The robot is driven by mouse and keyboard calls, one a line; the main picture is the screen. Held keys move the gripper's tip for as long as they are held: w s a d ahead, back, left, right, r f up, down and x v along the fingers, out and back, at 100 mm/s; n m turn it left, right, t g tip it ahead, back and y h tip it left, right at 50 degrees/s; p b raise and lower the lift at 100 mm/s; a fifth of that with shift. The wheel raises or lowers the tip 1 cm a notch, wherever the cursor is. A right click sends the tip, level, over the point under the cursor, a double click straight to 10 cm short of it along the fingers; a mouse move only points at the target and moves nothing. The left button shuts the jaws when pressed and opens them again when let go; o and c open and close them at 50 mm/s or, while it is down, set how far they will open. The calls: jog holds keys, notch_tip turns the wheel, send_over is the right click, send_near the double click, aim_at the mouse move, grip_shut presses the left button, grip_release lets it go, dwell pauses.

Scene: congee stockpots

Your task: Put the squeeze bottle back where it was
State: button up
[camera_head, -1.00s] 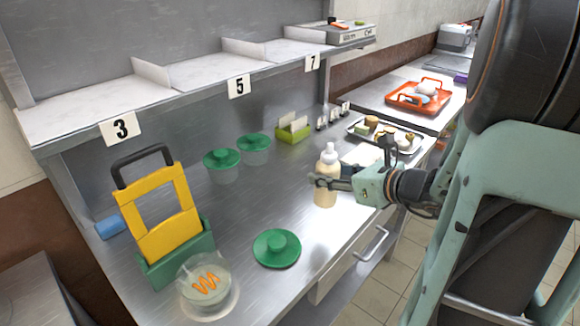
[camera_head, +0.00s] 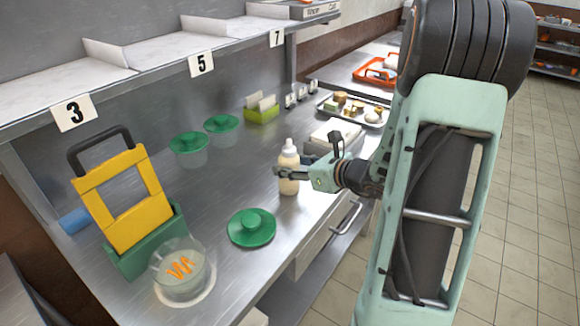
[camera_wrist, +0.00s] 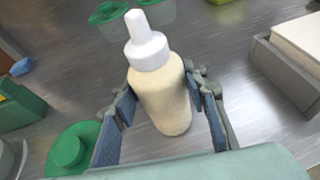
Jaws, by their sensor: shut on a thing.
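The squeeze bottle (camera_head: 289,172) is cream-coloured with a white cap and nozzle. It is upright over the steel counter, right of a loose green lid. My gripper (camera_head: 284,174) reaches in from the right and is shut on the bottle's body. In the wrist view the bottle (camera_wrist: 163,95) is between the two blue-padded fingers of my gripper (camera_wrist: 165,125), nozzle up. I cannot tell whether its base touches the counter.
The green lid (camera_head: 251,228) and a bowl with an orange zigzag (camera_head: 182,270) are at the front. A yellow-framed stand (camera_head: 122,200) is left. Lidded green containers (camera_head: 189,146) are behind. A box (camera_head: 335,133) and food tray (camera_head: 353,108) are right. Bare counter lies between.

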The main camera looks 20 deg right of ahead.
jog(key=shift+f, duration=0.1)
jog(key=o, duration=0.8)
jog(key=shift+r, duration=0.25)
jog(key=p+v, duration=0.1)
jog(key=v, duration=1.1)
jog(key=shift+f, duration=0.15)
